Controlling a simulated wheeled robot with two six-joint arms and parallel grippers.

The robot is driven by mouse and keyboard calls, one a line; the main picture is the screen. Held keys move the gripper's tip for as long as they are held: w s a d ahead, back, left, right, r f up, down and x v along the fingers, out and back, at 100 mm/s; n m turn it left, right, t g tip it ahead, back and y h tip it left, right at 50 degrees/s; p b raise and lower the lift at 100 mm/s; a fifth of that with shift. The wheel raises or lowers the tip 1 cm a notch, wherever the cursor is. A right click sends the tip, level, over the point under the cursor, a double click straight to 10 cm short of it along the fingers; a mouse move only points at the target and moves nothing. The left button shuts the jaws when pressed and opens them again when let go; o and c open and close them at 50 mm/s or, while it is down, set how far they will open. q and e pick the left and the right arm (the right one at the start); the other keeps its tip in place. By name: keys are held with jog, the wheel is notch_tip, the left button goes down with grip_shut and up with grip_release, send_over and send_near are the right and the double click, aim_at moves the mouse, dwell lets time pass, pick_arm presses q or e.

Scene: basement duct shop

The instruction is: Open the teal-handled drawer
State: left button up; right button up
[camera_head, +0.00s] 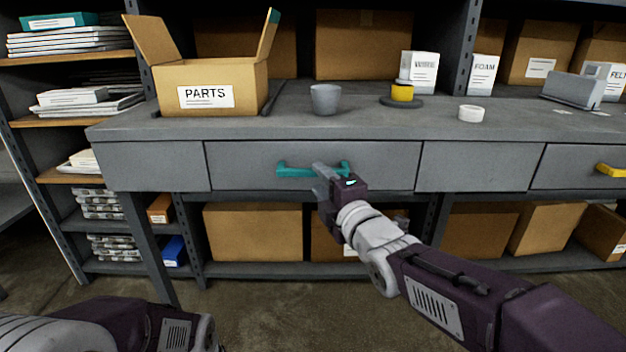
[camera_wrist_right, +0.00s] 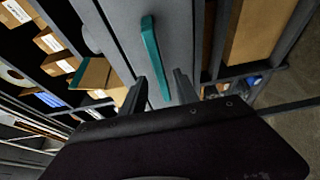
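The teal handle (camera_head: 297,171) is a bar on the front of a grey drawer (camera_head: 385,163) under the workbench top. The drawer front looks flush with the panels beside it, so the drawer appears closed. My right gripper (camera_head: 322,177) is at the handle and covers part of its right half. In the right wrist view, the two dark fingers (camera_wrist_right: 160,82) are apart, with the lower end of the teal handle (camera_wrist_right: 151,45) between them in the picture. I cannot tell whether either finger touches it. My left arm shows at the lower left; its fingers are out of view.
On the workbench top (camera_head: 350,122) are a PARTS box (camera_head: 207,96), a grey cup (camera_head: 325,99), a yellow tape roll (camera_head: 402,91) and a white roll (camera_head: 471,114). A yellow handle (camera_head: 610,170) is at far right. Cardboard boxes (camera_head: 253,231) fill the lower shelf. Floor in front is clear.

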aim_at(315, 175)
jog(key=x, duration=0.4)
jog(key=shift+w+b, duration=0.3)
jog(key=shift+b, duration=0.1)
grip_shut()
dwell(1.1)
